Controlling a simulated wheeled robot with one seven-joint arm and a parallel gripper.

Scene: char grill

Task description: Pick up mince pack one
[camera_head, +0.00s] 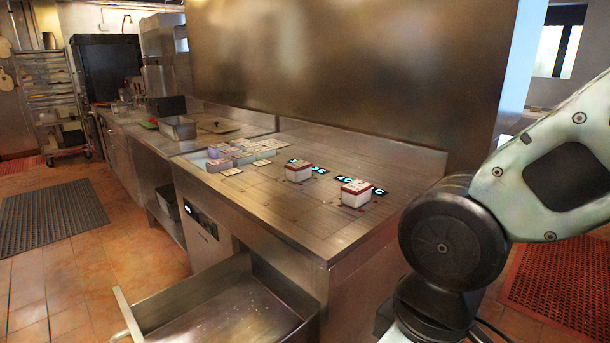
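Two small packs with white sides and red-and-white tops sit apart on the steel counter (290,215). One pack (299,173) is farther back and to the left. The other pack (355,194) is nearer and to the right. Their print is too small to read, so I cannot tell which is mince pack one. Both appear to rest flat on the counter top. My arm fills the right side of the view, well apart from both packs. My gripper is not in view.
Dark cards with light marks (380,191) lie beside the packs. Several small flat packets (240,152) lie farther left. An open steel drawer (225,305) juts out at the front. A tall steel panel (350,70) stands behind. The counter's front part is clear.

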